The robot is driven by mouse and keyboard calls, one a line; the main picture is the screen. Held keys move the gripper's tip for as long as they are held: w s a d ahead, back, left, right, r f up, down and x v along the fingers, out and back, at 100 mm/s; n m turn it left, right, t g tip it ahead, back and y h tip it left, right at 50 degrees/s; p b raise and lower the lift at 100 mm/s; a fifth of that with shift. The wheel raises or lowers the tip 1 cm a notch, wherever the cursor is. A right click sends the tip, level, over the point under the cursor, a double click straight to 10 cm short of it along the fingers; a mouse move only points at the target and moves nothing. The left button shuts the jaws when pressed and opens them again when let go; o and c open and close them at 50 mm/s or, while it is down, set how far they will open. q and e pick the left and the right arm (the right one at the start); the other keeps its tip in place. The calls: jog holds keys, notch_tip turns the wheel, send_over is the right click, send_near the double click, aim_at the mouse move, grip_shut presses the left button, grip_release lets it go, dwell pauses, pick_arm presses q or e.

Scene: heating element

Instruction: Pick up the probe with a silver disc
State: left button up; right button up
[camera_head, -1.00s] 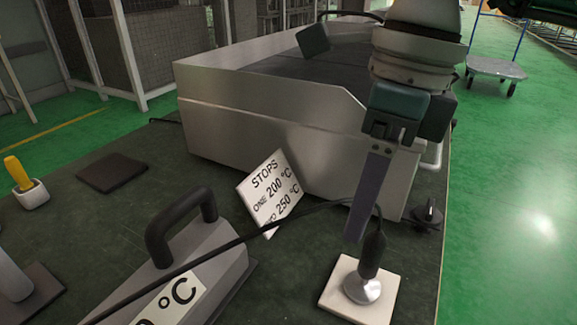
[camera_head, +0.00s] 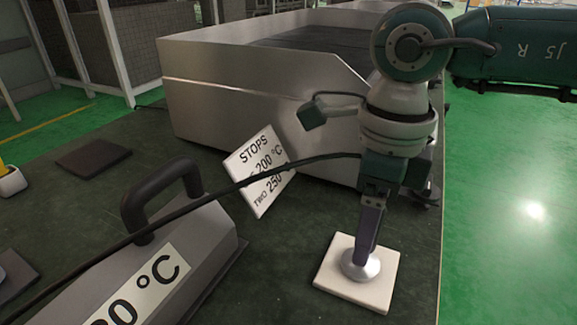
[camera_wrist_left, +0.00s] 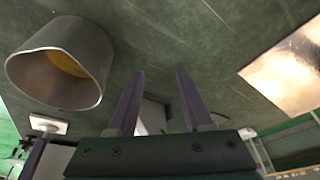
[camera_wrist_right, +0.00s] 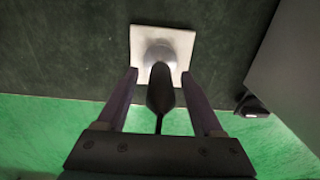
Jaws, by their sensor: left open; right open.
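The probe's silver disc (camera_head: 361,266) rests on a square white tile (camera_head: 330,283) at the table's front right. My right gripper (camera_head: 367,235) points down just above the disc, its fingers hiding most of the probe's dark handle in the head view. In the right wrist view the dark handle (camera_wrist_right: 160,92) stands between the two open fingers of my right gripper (camera_wrist_right: 160,74), with visible gaps on both sides. The disc (camera_wrist_right: 160,52) is beyond the fingertips. My left gripper (camera_wrist_left: 154,72) is open and empty in the left wrist view; it is not visible in the head view.
A black cable (camera_head: 240,183) crosses from lower left to my right gripper. A grey block with a black handle (camera_head: 185,250) stands at left. Behind are a tilted "STOPS" sign (camera_head: 258,170) and a large metal box (camera_head: 250,110). A metal cup (camera_wrist_left: 60,65) shows in the left wrist view.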

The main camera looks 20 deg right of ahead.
grip_shut()
dwell(0.5)
jog(key=shift+r, duration=0.1)
